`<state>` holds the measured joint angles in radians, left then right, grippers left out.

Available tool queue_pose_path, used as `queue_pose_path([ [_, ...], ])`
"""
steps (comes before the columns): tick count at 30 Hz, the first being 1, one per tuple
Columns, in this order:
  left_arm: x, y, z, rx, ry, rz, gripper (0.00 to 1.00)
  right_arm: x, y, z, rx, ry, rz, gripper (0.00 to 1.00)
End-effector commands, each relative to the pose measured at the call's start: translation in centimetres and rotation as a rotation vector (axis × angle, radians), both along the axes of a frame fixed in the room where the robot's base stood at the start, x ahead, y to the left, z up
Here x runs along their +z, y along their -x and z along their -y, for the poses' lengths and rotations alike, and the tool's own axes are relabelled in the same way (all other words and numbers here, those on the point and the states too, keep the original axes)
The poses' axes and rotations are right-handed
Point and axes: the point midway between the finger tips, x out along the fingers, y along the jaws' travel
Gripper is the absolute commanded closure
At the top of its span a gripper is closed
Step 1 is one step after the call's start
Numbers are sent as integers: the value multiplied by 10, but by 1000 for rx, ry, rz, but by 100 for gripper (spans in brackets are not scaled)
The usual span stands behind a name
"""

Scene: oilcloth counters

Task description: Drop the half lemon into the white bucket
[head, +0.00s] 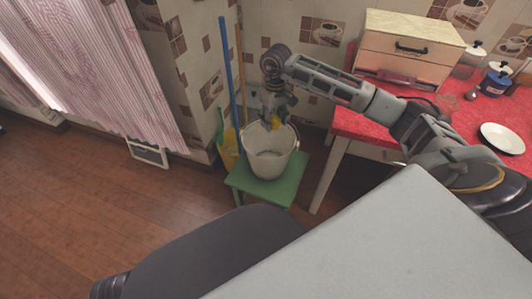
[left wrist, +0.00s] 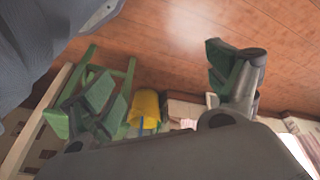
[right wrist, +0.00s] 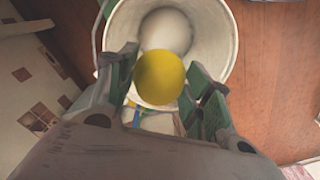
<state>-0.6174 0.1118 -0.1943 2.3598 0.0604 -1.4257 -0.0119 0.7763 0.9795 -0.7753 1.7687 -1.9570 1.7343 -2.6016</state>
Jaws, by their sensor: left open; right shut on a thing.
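The white bucket (head: 268,163) stands upright on a green stool (head: 262,190) in the head view. My right gripper (head: 275,116) is above the bucket's mouth and shut on the half lemon (right wrist: 160,77), a yellow rounded piece. In the right wrist view the lemon sits between the two fingers, with the bucket (right wrist: 226,35) open below and behind it. My left gripper (left wrist: 160,78) is open and empty in the left wrist view, well apart from the bucket.
A yellow dustpan (head: 229,150) and a blue pole (head: 228,75) stand beside the bucket at the wall. The red counter (head: 365,127) at right carries a bread box (head: 408,48), jars and a white plate (head: 502,138). The wooden floor at left is clear.

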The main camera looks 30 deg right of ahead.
Motion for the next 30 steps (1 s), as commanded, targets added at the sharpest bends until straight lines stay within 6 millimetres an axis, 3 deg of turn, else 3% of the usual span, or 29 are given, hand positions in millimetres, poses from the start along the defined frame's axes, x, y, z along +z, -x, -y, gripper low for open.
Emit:
queue_pose_path([
  [13,1,0,0,0,2,4,11,-3,0,0,0,0,0,69],
  [25,10,-2,5,-1,28,45,11,-27,0,0,0,0,1,69],
  [30,-13,-2,10,-4,49,54,11,-38,0,-1,1,-1,0,69],
])
